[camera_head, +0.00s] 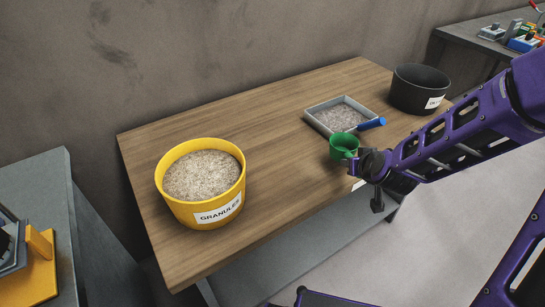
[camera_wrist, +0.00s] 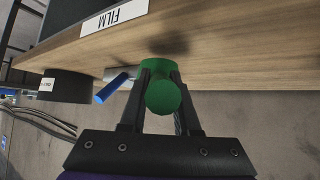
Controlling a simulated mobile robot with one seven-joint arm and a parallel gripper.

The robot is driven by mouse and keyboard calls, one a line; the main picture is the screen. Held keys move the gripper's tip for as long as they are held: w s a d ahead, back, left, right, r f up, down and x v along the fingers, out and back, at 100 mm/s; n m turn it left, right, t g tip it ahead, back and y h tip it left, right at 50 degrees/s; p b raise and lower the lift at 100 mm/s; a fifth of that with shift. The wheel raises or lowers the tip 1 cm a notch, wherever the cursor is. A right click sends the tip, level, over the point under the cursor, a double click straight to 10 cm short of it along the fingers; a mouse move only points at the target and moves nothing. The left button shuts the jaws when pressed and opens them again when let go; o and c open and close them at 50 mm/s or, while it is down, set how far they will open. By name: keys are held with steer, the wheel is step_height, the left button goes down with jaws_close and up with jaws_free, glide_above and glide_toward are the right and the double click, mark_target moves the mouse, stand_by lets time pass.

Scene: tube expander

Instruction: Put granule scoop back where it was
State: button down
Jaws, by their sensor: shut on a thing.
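The green granule scoop (camera_head: 343,146) is held at the end of my purple arm, above the front right part of the wooden table. My gripper (camera_wrist: 160,95) is shut on the green scoop, which also shows between the fingers in the wrist view (camera_wrist: 162,99). In the head view my gripper (camera_head: 362,160) is partly hidden behind its own links. The yellow bucket (camera_head: 208,214) labelled GRANULES stands at the left of the table, filled with pale granules (camera_head: 202,176). A grey tray (camera_head: 314,122) with granules and a blue-handled tool (camera_head: 371,124) lies behind the scoop.
A black bin (camera_head: 415,90) with a label stands at the table's back right corner. The wooden table (camera_head: 265,130) is bare between the yellow bucket and the tray. A grey bench with yellow equipment (camera_head: 38,270) is at the far left. Another bench is at the top right.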

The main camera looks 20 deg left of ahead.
steer(key=a+r+n+g+y+p, duration=0.1)
steer(key=a+r+n+g+y, duration=0.4)
steer(key=a, duration=0.9)
steer(key=shift+s+a+f+n+t+h+b, duration=0.15)
steer(key=shift+f+t+b, duration=0.25)
steer(key=shift+f, duration=0.95)
steer(key=shift+s+a+f+n+t+h+b, duration=0.15)
steer(key=shift+f+t+b, duration=0.25)
steer(key=shift+f, duration=0.9)
steer(key=shift+a+f+n+t+h+b, duration=0.1)
steer(key=shift+a+f+n+t+b, duration=0.2)
steer(key=shift+f, duration=1.05)
steer(key=shift+d+f, duration=0.1)
steer(key=shift+d, duration=0.05)
steer(key=c, duration=0.6)
jaws_free()
steer(key=shift+c, duration=0.2)
steer(key=shift+s+d+r, duration=0.1)
steer(key=shift+d+r, duration=0.05)
steer(key=shift+r, duration=0.1)
steer(key=p+v, duration=0.4)
steer(key=v, duration=0.7)
steer(key=shift+s+d, duration=0.15)
steer(key=shift+d, duration=0.05)
